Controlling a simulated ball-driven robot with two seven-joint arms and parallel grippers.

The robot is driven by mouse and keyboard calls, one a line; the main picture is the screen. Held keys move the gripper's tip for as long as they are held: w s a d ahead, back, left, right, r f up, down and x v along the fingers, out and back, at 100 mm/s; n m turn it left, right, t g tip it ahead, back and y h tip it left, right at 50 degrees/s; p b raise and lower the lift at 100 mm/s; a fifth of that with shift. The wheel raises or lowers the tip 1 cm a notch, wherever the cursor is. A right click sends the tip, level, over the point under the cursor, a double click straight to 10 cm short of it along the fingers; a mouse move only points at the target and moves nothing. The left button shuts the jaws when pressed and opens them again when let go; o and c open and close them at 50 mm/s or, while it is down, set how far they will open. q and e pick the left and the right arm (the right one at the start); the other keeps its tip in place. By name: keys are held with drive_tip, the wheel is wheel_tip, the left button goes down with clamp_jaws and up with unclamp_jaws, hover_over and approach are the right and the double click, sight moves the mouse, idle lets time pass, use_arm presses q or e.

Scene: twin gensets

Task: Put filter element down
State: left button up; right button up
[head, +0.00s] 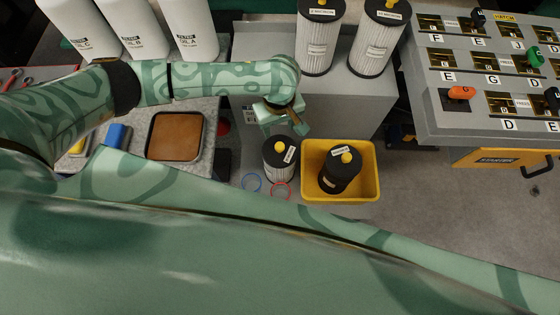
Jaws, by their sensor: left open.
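A white pleated filter element (270,171) with a black cap and yellow knob stands upright on the grey surface. Another filter element (338,176) with a black cap and yellow knob is inside the yellow bin (373,185), slightly tilted in the picture. Two taller filter elements, one on the left (315,48) and one on the right (372,52), stand on the grey cabinet behind. My left gripper (292,126) is open and empty, above and just behind the standing filter element, apart from it. My right gripper is not in view.
A brown-filled tray (176,137) and a blue block (118,136) are at left. White oil bottles (193,30) stand behind. A lettered switch panel (455,75) fills the right; floor below it is clear.

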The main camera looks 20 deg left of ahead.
use_arm(q)
drive_tip(key=b, duration=0.2)
hover_over(280, 146)
drive_tip(key=f, duration=0.5)
drive_tip(key=shift+w+a+f, duration=0.15)
drive_tip(key=shift+w+f, duration=0.15)
drive_tip(key=f+b, duration=0.2)
drive_tip(key=f, duration=0.1)
drive_tip(key=f+b, duration=0.2)
drive_tip(key=shift+s+f, duration=0.2)
drive_tip(key=shift+s, duration=0.05)
drive_tip(key=shift+r, duration=0.15)
clamp_jaws()
